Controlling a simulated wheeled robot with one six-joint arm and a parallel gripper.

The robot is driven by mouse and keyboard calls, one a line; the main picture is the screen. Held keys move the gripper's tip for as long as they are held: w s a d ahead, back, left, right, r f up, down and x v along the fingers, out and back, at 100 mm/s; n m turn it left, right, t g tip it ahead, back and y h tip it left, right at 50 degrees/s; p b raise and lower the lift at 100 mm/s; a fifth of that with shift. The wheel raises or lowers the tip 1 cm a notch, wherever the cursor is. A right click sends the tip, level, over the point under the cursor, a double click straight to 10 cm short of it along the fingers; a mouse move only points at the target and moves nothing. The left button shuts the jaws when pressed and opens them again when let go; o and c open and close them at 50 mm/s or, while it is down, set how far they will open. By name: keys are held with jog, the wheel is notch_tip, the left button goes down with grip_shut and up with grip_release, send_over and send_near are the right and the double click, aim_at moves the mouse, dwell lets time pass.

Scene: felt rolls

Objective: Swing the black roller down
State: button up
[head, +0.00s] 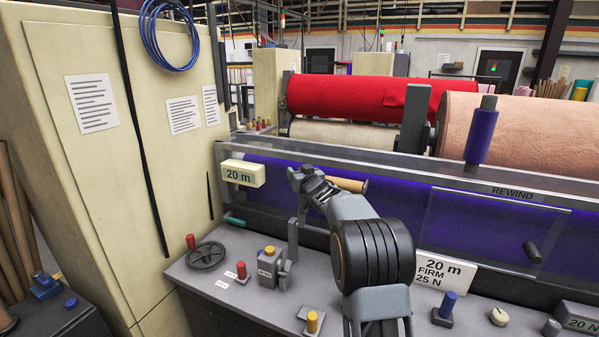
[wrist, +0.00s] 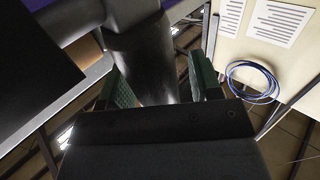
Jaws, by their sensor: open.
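My gripper (head: 305,178) is at the upper left of the console, in front of the long purple roll. In the wrist view my gripper (wrist: 163,88) is open, its green-padded fingers apart on either side of a dark cylinder (wrist: 145,65). I cannot tell whether they touch it, or whether it is the black roller. A tan rod (head: 347,185) with a dark end shows just right of my gripper in the head view. A short black cylinder (head: 532,252) sits on the clear rewind guard, well to the right. My arm hides part of the console.
A grey upright post (head: 292,240) stands just below my gripper. The console (head: 230,290) carries a handwheel (head: 206,255), a lever box (head: 270,268) and several knobs. A cream cabinet (head: 150,200) stands close at left. Red (head: 350,95) and pink rolls lie behind.

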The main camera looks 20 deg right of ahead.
grip_shut()
dwell(0.6)
